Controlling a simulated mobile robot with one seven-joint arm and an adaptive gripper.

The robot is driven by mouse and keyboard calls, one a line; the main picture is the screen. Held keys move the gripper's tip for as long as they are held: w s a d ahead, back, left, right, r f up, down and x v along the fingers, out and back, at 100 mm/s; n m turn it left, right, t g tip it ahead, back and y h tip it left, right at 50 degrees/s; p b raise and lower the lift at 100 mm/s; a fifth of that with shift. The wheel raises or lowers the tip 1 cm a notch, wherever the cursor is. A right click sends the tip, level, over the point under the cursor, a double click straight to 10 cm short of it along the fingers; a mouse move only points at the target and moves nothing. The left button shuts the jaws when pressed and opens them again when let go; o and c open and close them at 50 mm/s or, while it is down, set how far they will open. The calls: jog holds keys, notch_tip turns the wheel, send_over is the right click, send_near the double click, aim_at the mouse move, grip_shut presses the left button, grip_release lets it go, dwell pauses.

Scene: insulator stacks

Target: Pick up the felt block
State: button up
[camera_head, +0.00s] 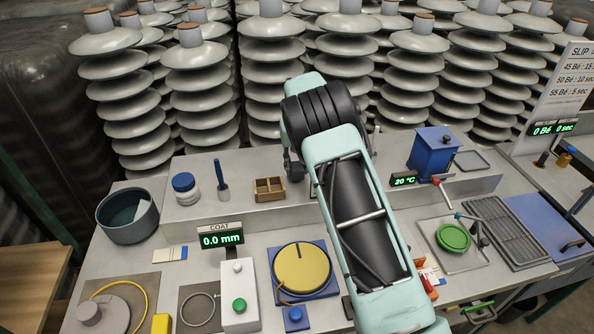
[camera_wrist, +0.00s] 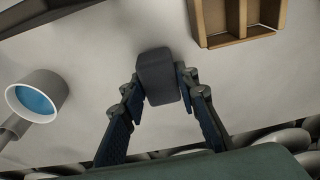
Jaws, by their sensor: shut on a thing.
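The felt block (camera_wrist: 157,70) is a small dark grey block with rounded edges, in the upper middle of the wrist view. My gripper (camera_wrist: 158,83) has one fingertip against each side of it and is shut on it. The pale grey bench surface shows behind the block; I cannot tell whether the block touches it. In the head view my arm covers the middle of the bench, and the block cannot be made out there.
A wooden divided box (camera_head: 269,189) stands close by; it also shows in the wrist view (camera_wrist: 238,22). A blue-lidded jar (camera_head: 185,188), a grey bucket (camera_head: 128,216) and a yellow disc (camera_head: 302,268) are on the bench. Tall insulator stacks (camera_head: 200,85) line the back.

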jog(key=s+a+r+b, duration=0.2)
jog(key=s+r, duration=0.4)
jog(key=s+a+r+b, duration=0.1)
jog(key=s+a+r, duration=0.2)
jog(key=s+r, duration=0.2)
jog(key=shift+s+a+r+b, duration=0.3)
jog(key=shift+s+r+b, duration=0.1)
jog(key=shift+s, duration=0.55)
jog(key=o, duration=0.4)
jog(key=c, duration=0.4)
jog(key=shift+a, duration=0.1)
